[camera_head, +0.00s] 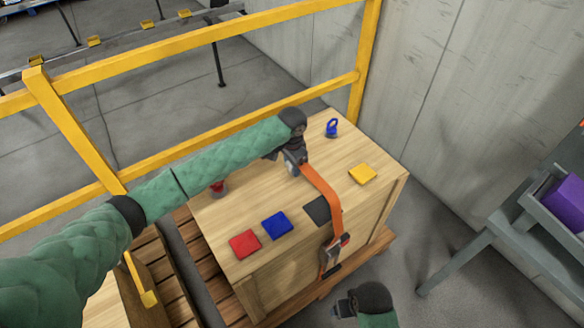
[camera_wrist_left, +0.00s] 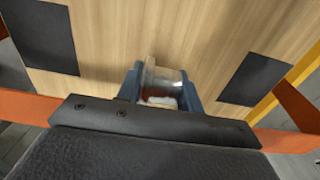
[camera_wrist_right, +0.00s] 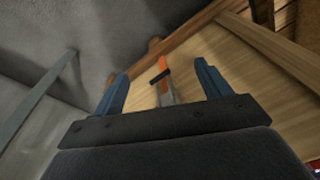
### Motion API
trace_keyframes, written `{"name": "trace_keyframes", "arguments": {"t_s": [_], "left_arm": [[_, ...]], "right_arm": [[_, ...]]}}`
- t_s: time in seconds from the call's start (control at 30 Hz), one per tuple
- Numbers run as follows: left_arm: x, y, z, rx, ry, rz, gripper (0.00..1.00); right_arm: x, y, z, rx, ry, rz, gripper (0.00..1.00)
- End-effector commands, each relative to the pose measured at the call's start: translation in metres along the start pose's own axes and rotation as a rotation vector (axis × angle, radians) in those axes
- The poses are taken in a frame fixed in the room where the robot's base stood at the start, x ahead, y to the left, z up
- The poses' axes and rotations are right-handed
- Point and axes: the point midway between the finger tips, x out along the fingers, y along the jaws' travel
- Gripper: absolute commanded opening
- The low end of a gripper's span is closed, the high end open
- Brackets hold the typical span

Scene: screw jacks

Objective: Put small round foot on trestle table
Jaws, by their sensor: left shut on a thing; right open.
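My left gripper (camera_head: 292,168) is above the top of a wooden crate (camera_head: 240,195). It is shut on a small shiny, pale cylindrical thing, probably the small round foot (camera_wrist_left: 163,82), held between the blue fingers in the left wrist view. In the head view the held foot is mostly hidden by the gripper. My right gripper (camera_head: 345,305) is open and empty beside the crate's front; its spread fingers show in the right wrist view (camera_wrist_right: 160,92). No trestle table can be identified for certain; a grey-green legged stand (camera_head: 490,232) is at the right.
The crate bears red (camera_head: 244,243), blue (camera_head: 277,225), dark (camera_head: 317,210) and yellow (camera_head: 363,174) squares, a blue ringed thing (camera_head: 332,127) and a red thing (camera_head: 218,188). An orange strap (camera_head: 325,190) crosses it. A yellow railing (camera_head: 200,140) stands behind. A purple bin (camera_head: 565,205) is right.

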Motion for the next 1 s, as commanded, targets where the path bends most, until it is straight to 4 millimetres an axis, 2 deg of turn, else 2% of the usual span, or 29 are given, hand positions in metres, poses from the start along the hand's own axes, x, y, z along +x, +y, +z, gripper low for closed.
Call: {"name": "trace_keyframes", "arguments": {"t_s": [0.2,0.63,0.67,0.77,1.0], "left_arm": [[0.017,0.000,0.000,-0.001,0.001,-0.001,0.08],[0.021,0.001,0.000,0.000,0.001,-0.001,0.08],[0.021,0.001,0.000,0.000,0.001,-0.001,0.38],[0.021,0.001,0.000,0.000,0.001,-0.001,0.58],[0.021,0.000,0.000,0.000,0.001,-0.001,0.58]], "right_arm": [[0.021,0.002,0.001,0.000,-0.002,0.003,0.76],[0.025,0.002,0.001,-0.001,-0.001,0.003,0.76],[0.026,0.002,0.002,-0.001,-0.002,0.003,0.76],[0.028,0.003,0.002,-0.001,-0.003,0.004,0.76],[0.027,0.003,0.002,-0.002,-0.003,0.004,0.76]]}}
